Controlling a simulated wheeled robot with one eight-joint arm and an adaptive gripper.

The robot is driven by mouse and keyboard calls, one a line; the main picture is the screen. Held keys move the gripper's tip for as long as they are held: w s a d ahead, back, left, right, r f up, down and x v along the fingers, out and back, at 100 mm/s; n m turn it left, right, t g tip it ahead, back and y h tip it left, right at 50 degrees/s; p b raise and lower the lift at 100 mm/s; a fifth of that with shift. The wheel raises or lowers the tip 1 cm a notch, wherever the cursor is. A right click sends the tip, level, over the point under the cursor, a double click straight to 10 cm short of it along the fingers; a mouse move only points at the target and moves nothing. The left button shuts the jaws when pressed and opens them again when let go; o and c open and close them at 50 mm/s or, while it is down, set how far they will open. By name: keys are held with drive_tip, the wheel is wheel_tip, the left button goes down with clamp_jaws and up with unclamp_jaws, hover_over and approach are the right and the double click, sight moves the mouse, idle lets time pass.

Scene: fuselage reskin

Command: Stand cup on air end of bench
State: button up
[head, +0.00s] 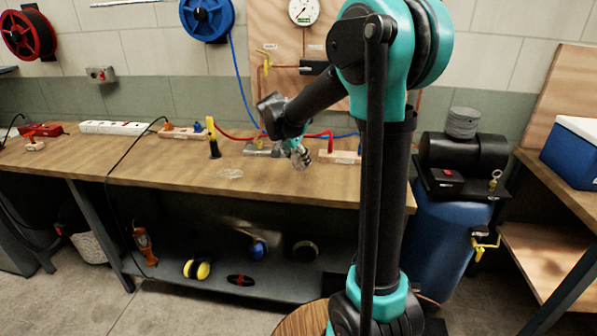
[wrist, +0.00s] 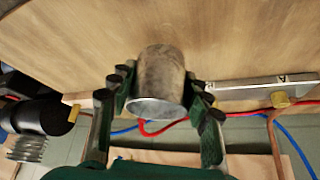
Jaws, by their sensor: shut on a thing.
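A grey metal cup (wrist: 160,82) is between the fingers of my gripper (wrist: 161,92) in the wrist view, with a finger pressed to each side. In the head view my gripper (head: 300,156) is over the right part of the wooden bench (head: 130,170), near the red and blue hoses. The cup is small and mostly hidden there by the gripper. I cannot tell whether its base touches the bench top. The bench top also fills the upper part of the wrist view (wrist: 60,40).
Hose fittings on a wooden block (head: 345,157) stand to the right of my gripper, and a metal fitting bar (head: 262,150) to its left. A black and yellow tool (head: 213,140) stands farther left. A compressor on a blue drum (head: 430,235) stands past the bench's right end. The front bench top is mostly clear.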

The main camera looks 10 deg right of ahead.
sight(297, 168)
drive_tip(key=shift+f, duration=2.5)
drive_tip(key=shift+f, duration=0.1)
drive_tip(key=o, duration=1.3)
drive_tip(key=v, duration=1.2)
drive_tip(key=s+d+f+n+y, duration=0.1)
drive_tip(key=s+d+f+n, duration=0.2)
drive_tip(key=s+f, duration=0.3)
drive_tip(key=s+d+f+n+y, duration=0.1)
drive_tip(key=s+f, duration=0.4)
drive_tip(key=s, duration=0.6)
drive_tip(key=s+d+f+n+y, duration=0.2)
drive_tip(key=s+d+f+n, duration=0.2)
drive_tip(key=s, duration=0.4)
drive_tip(key=shift+s+d+f+n, duration=0.2)
drive_tip(key=shift+f+n, duration=0.15)
drive_tip(key=shift+f, duration=0.3)
drive_tip(key=shift+s+d+f+n, duration=0.2)
drive_tip(key=shift+f+n, duration=0.15)
drive_tip(key=shift+f, duration=0.3)
